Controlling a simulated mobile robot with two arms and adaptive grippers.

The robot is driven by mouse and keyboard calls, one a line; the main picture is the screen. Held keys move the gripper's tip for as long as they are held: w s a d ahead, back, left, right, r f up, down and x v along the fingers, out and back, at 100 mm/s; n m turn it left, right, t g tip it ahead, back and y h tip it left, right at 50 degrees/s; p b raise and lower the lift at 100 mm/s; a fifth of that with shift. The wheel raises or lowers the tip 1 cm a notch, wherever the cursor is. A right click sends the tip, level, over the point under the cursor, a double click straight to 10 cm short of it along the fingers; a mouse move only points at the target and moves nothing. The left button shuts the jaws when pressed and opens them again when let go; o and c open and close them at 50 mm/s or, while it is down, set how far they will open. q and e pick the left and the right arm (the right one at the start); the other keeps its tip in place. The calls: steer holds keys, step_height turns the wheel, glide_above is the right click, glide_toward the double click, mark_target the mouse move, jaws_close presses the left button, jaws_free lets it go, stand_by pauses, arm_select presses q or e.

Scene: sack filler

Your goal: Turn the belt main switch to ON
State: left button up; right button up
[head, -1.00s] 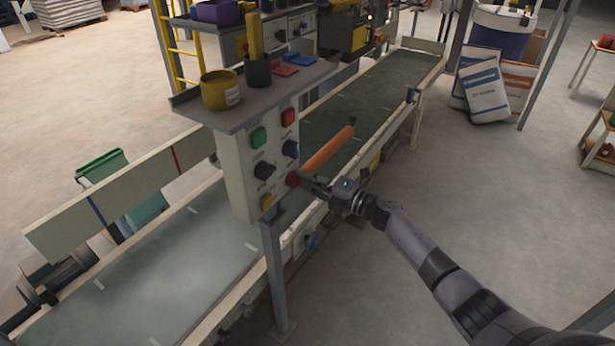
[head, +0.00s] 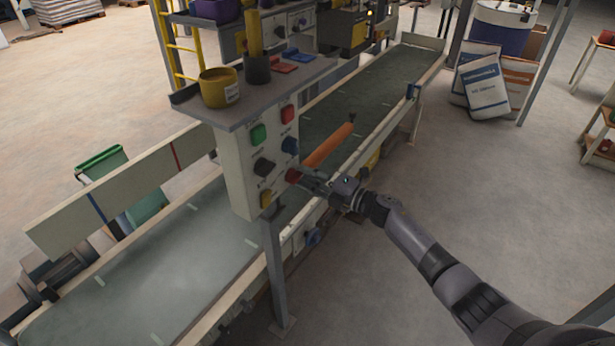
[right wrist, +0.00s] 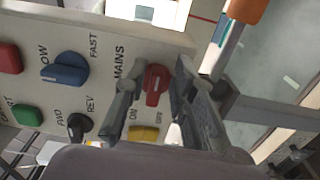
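The belt main switch (right wrist: 157,85) is a red knob labelled MAINS, with ON and OFF printed beside it. It sits on the pale control panel (head: 236,172); in the head view the red knob (head: 293,175) shows at the panel's right edge. My right gripper (right wrist: 158,80) is at the knob, with one finger on each side of it. The fingers look open, with small gaps to the knob; contact is hard to tell. In the head view my right gripper (head: 306,179) reaches the panel from the right. The knob's exact setting is unclear. My left gripper is out of view.
Close by on the panel are a black FWD/REV knob (right wrist: 80,125), a blue SLOW/FAST knob (right wrist: 66,70), a yellow control (right wrist: 170,134) and red and green buttons. The conveyor belt (head: 190,255) runs below.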

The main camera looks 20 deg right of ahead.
steer(key=shift+o, duration=0.6)
steer(key=v, duration=1.2)
